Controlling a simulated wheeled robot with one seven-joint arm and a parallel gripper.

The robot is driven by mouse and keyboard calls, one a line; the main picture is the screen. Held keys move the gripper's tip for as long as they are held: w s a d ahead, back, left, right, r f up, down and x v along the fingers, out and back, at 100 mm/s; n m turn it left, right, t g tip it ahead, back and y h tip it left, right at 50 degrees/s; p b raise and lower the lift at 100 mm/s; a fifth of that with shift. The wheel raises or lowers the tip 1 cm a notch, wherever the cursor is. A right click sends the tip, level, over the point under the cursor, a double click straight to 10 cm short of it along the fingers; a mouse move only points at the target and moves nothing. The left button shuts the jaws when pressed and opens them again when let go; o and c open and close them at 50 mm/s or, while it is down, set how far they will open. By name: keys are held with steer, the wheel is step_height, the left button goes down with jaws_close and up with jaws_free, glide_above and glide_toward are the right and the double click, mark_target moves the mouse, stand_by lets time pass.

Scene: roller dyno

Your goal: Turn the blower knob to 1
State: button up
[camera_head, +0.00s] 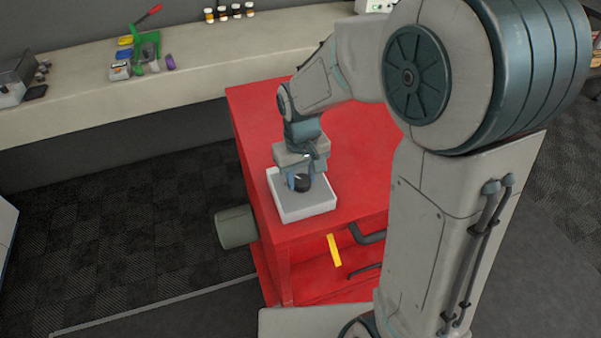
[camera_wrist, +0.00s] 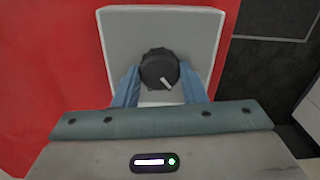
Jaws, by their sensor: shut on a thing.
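The blower knob (camera_wrist: 158,66) is a round black knob with a white pointer mark, on a light grey control box. In the wrist view its mark points to the lower right. The control box (camera_head: 307,209) sits on top of the red cabinet in the head view, and the knob (camera_head: 302,183) shows there as a dark disc. My gripper (camera_wrist: 158,82) has its two blue fingers on either side of the knob, shut on it. In the head view my gripper (camera_head: 302,184) points down at the box. I see no readable numbers around the knob.
The red cabinet (camera_head: 250,130) carries the box; a grey cylinder (camera_head: 236,228) sticks out at its left. A yellow strip (camera_head: 334,250) and black handles or pipes are on its front. A long counter (camera_head: 80,115) behind holds bottles, tools and small items. Dark floor lies open at left.

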mark_target(301, 179)
steer(key=shift+m+b, duration=0.35)
steer(key=shift+m, duration=1.35)
steer(key=o, duration=1)
steer(key=shift+r, duration=0.1)
step_height(301, 179, up, 14)
steer(key=shift+f, duration=0.1)
